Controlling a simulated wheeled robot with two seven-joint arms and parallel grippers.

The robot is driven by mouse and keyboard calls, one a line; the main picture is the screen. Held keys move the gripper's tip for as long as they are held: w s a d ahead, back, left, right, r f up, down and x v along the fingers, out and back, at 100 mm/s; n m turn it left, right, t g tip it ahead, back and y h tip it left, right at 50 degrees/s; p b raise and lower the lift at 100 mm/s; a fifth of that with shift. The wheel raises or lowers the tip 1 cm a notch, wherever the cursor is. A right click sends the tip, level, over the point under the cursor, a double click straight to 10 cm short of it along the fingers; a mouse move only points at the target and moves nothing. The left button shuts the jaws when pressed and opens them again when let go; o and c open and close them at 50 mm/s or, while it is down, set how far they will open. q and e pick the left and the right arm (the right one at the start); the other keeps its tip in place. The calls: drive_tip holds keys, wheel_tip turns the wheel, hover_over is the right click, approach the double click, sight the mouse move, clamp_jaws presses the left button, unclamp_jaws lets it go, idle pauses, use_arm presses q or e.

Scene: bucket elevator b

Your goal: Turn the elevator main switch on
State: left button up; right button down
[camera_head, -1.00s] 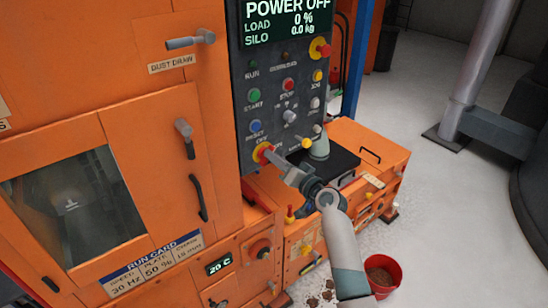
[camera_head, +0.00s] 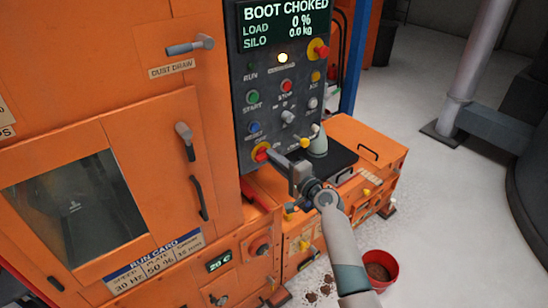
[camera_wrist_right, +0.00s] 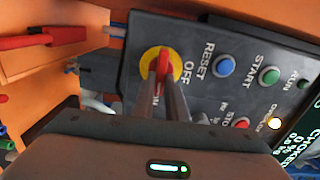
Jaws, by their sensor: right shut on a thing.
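The main switch (camera_head: 261,152) is a red handle on a yellow disc at the lower left of the dark control panel (camera_head: 240,95). In the right wrist view the red handle (camera_wrist_right: 163,65) sits between my two finger bars, with the word OFF beside the disc. My right gripper (camera_head: 271,154) is shut on this handle and partly covers it in the head view. The display (camera_head: 285,25) reads BOOT CHOKED, LOAD 0 % and SILO 0.0 kg. An amber lamp (camera_head: 282,58) above the buttons is lit. My left gripper is not in view.
Close by on the panel are a blue reset button (camera_head: 254,127), a green start button (camera_head: 252,97) and a red stop button (camera_head: 287,86). An orange cabinet with handles stands left. A red bucket (camera_head: 380,268) stands on the floor, with clear floor to the right.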

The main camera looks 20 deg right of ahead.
drive_tip(key=shift+m, duration=0.3)
drive_tip(key=c, duration=1.8)
unclamp_jaws()
drive_tip(key=shift+d, duration=0.1)
drive_tip(key=shift+o, duration=0.2)
drive_tip(key=shift+s, duration=0.1)
drive_tip(key=b+v, duration=0.4)
drive_tip(key=v, duration=1.3)
drive_tip(key=shift+f, duration=0.1)
